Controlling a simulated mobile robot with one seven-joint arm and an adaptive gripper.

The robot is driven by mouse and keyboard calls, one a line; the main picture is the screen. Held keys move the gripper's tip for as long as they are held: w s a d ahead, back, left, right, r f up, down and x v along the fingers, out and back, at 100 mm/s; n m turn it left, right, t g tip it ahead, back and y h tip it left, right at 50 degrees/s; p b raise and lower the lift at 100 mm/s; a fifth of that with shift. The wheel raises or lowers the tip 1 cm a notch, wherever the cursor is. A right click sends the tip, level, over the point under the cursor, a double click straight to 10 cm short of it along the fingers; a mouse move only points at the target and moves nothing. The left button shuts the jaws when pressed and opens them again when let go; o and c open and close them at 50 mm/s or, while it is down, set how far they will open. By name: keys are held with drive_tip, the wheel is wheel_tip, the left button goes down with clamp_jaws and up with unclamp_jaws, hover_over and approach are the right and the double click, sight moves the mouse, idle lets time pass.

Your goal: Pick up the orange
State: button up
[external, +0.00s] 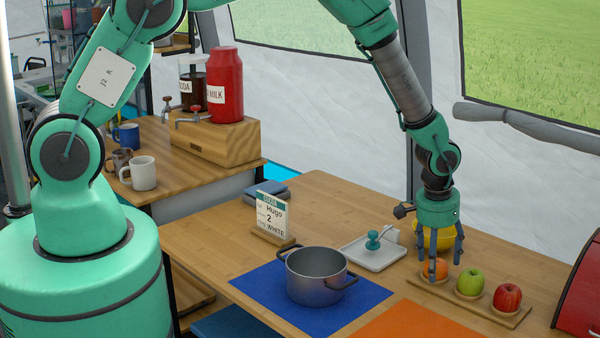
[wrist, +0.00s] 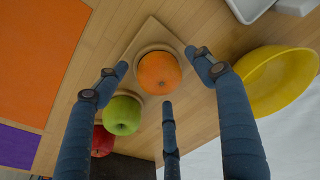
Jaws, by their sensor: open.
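The orange (external: 435,268) sits at the left end of a wooden board (external: 512,319), in line with a green apple (external: 470,281) and a red apple (external: 507,297). In the wrist view the orange (wrist: 159,73) rests in a round recess of the board (wrist: 128,55). My gripper (external: 438,277) points down over the orange, its fingers spread around it. In the wrist view my gripper (wrist: 155,83) is open, with a finger on each side of the orange and one below it in the picture. I cannot tell whether any finger touches it.
The green apple (wrist: 121,115) is close beside one finger. A yellow bowl (external: 420,235) stands just behind my gripper. A white tray (external: 372,253) and a grey pot (external: 316,275) on a blue mat (external: 255,286) are to the left. An orange mat (external: 400,322) lies in front.

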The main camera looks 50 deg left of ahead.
drive_tip(key=shift+c, duration=0.2)
drive_tip(key=c, duration=1.2)
drive_tip(key=shift+c, duration=0.3)
drive_tip(key=shift+r, duration=0.1)
drive_tip(key=shift+r, duration=0.8)
wheel_tip(320, 180, up, 2)
drive_tip(key=shift+s+a+p, duration=0.1)
drive_tip(key=shift+s+p, duration=0.05)
drive_tip(key=shift+p, duration=0.25)
drive_tip(key=s+a, duration=0.3)
drive_tip(key=s, duration=0.4)
drive_tip(key=s+a+r+p, duration=0.1)
drive_tip(key=s+a, duration=0.2)
drive_tip(key=s, duration=0.4)
drive_tip(key=shift+s, duration=0.2)
drive_tip(key=shift+r, duration=0.1)
